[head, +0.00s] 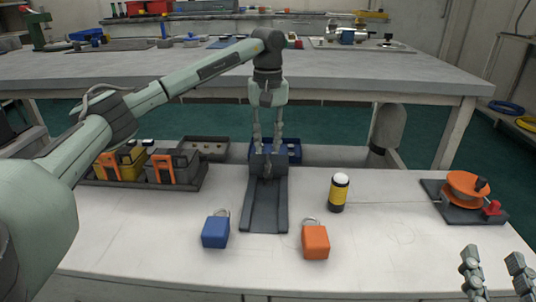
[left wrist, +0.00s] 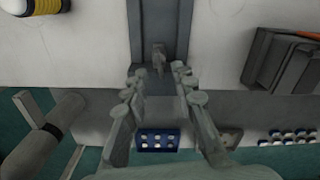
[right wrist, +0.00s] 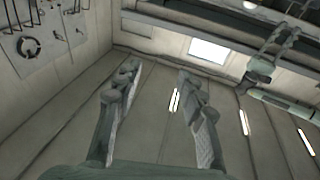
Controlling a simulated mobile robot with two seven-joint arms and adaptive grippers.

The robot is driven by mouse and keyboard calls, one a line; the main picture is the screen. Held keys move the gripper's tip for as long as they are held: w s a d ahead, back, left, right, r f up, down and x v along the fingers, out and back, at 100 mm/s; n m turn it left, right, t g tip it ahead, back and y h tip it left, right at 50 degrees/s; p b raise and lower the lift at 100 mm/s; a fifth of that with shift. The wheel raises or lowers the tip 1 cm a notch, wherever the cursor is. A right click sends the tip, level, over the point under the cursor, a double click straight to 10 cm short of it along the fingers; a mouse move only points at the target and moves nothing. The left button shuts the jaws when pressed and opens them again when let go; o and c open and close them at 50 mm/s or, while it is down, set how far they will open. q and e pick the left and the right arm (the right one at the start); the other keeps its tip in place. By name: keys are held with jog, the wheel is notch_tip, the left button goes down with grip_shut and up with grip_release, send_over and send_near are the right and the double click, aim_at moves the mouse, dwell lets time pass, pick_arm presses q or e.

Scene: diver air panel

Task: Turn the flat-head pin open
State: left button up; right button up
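A dark grey panel (head: 264,208) with a sloping face stands in the middle of the white table. A small grey flat-head pin (left wrist: 158,58) sticks out from it. In the head view the pin (head: 267,171) shows just below my left gripper's fingertips. My left gripper (head: 267,148) points down over the panel's back end, its fingers open. In the left wrist view the pin lies just beyond and between the fingertips (left wrist: 155,80), with nothing held. My right gripper (head: 496,258) is open and empty at the lower right, apart from the panel; its fingers (right wrist: 158,82) point at bare wall.
A yellow-black cylinder (head: 338,193) and an orange reel (head: 466,189) stand to the right. A blue tray (left wrist: 157,141) sits behind the panel; yellow and grey cases (head: 122,166) stand left.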

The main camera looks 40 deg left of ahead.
aim_at(268, 157)
pick_arm(q)
jog(key=shift+f, duration=1.9)
pick_arm(e)
jog(key=r, duration=0.1)
jog(key=s+r+t, duration=0.1)
jog(key=shift+a+r+y, duration=0.3)
jog(key=shift+r+y, duration=0.05)
jog(key=shift+y, duration=0.05)
pick_arm(q)
grip_shut()
